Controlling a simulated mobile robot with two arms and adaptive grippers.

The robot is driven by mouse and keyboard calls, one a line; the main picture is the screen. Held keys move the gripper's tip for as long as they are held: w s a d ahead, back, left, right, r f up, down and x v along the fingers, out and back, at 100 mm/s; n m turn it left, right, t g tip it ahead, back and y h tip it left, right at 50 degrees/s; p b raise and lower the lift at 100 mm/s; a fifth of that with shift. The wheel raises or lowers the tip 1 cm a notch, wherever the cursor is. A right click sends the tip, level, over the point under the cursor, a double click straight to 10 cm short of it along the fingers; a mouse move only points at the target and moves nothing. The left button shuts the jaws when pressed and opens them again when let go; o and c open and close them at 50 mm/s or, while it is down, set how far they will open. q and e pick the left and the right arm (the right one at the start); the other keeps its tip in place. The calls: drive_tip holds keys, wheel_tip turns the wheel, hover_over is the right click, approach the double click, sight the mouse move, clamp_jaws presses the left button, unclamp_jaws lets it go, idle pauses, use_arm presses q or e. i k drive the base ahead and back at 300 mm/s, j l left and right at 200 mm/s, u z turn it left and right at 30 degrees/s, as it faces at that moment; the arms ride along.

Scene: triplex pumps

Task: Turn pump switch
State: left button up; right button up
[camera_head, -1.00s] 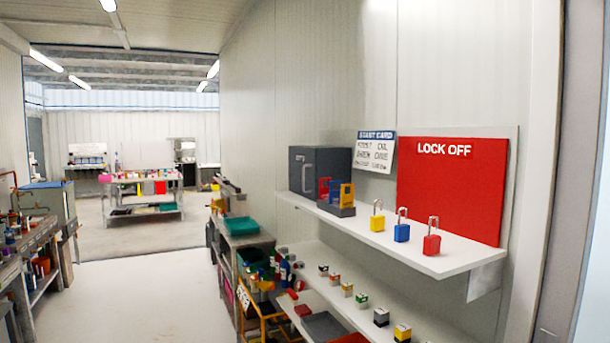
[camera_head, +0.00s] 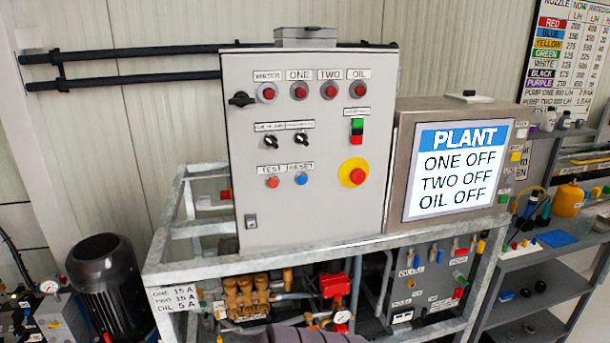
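A grey control cabinet (camera_head: 310,215) stands upright on a metal frame in the middle of the head view. Two small black rotary switches, one on the left (camera_head: 270,142) and one on the right (camera_head: 301,139), sit mid-panel under labels too small to read surely. A larger black handle (camera_head: 241,99) is on the panel's left edge. Red lamps or buttons run along the top under labels that seem to read WATER, ONE, TWO and OIL. A red emergency knob on a yellow disc (camera_head: 353,173) is at lower right. Neither gripper shows.
A display (camera_head: 455,172) beside the cabinet reads PLANT, ONE OFF, TWO OFF, OIL OFF. The metal frame (camera_head: 390,240) holds a brass pump (camera_head: 246,296) below. A black motor (camera_head: 106,280) stands left. Shelves (camera_head: 540,262) with small items are at right.

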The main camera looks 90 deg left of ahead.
sight(269, 140)
drive_tip(key=u, duration=2.65)
